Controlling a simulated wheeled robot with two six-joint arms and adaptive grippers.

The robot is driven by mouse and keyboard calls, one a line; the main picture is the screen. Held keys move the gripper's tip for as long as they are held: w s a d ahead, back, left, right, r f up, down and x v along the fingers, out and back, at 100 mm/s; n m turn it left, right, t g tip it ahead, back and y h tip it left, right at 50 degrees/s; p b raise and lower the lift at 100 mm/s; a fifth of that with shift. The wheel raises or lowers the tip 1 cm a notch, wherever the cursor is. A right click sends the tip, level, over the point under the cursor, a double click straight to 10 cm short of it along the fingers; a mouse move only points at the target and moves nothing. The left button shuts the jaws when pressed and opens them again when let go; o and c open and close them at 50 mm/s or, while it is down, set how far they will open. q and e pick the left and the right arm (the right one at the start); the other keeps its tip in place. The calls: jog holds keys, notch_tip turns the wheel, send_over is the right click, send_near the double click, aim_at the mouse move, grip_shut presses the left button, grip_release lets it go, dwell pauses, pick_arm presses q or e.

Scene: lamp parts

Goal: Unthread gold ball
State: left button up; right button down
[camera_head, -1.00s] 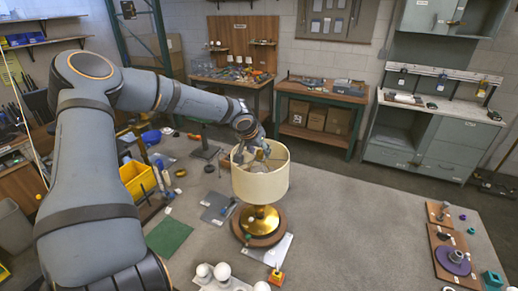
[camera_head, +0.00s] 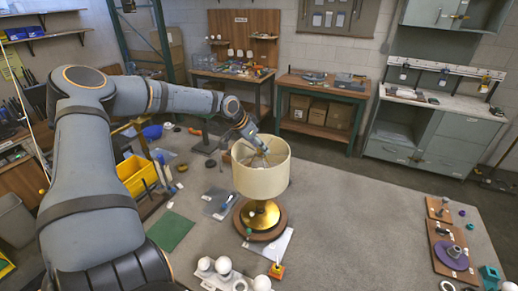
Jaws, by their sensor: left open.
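The lamp stands upright on the table, with a cream drum shade (camera_head: 261,178), a brass body (camera_head: 262,214) and a round wooden base (camera_head: 262,233). My left gripper (camera_head: 262,150) comes in from the upper left. Its fingers are open and point down and right at the open top of the shade. I cannot make out the gold ball; it may be hidden at the fingers or inside the shade. I cannot tell whether the fingers touch anything. My right gripper is not in view.
The grey table (camera_head: 350,225) is clear to the right of the lamp. White bulbs (camera_head: 223,265) stand at the front. A yellow bin (camera_head: 137,176) and a green mat (camera_head: 170,231) lie left. Wooden boards with parts (camera_head: 452,254) are at the right edge.

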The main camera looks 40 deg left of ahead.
pick_arm(q)
jog(key=shift+f+m+h+b, duration=0.1)
jog(key=shift+m+h+b, duration=0.2)
jog(key=shift+m+b, duration=0.45)
jog(key=shift+m+h+b, duration=0.3)
jog(key=shift+m+b, duration=0.15)
jog(key=shift+b, duration=0.75)
jog(key=shift+a+m+g+h+b, duration=0.15)
jog(key=shift+m+g+h+b, duration=0.15)
jog(key=shift+m+b, duration=0.35)
jog(key=shift+m, duration=0.25)
